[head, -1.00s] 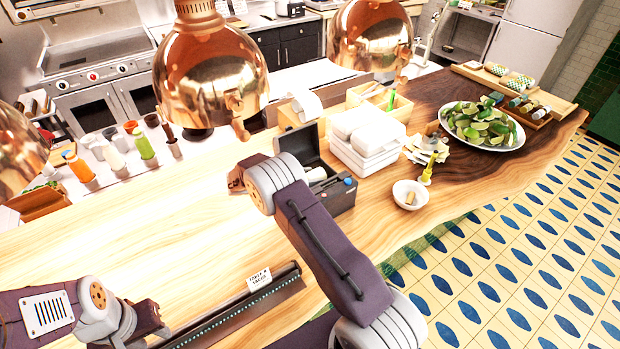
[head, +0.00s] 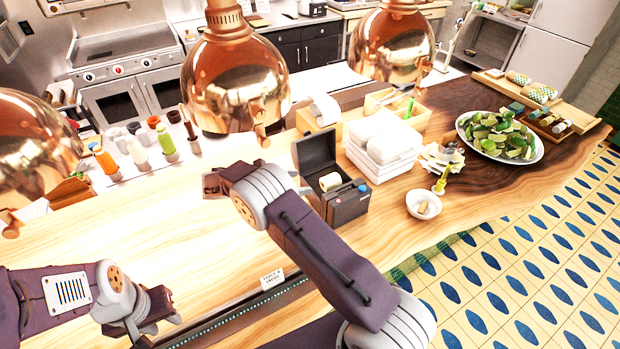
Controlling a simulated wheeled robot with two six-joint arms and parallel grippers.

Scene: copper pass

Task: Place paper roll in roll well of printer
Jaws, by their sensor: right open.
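The dark printer (head: 349,206) stands on the wooden counter with its lid (head: 314,153) raised. The white paper roll (head: 330,181) lies in the printer's open top, in the roll well as far as I can see; its lower part is hidden by the printer body. My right gripper (head: 212,186) is open and empty over the counter, left of the printer and apart from it. My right forearm passes in front of the printer's lower left side. My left gripper (head: 165,306) is at the lower left, far from the printer; its jaws are too unclear to read.
White stacked boxes (head: 382,150) stand right of the printer, and a small white bowl (head: 423,206) is near the counter edge. Copper lamps (head: 235,80) hang over the counter's back. A small sign (head: 272,277) stands in front. The left counter is mostly clear.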

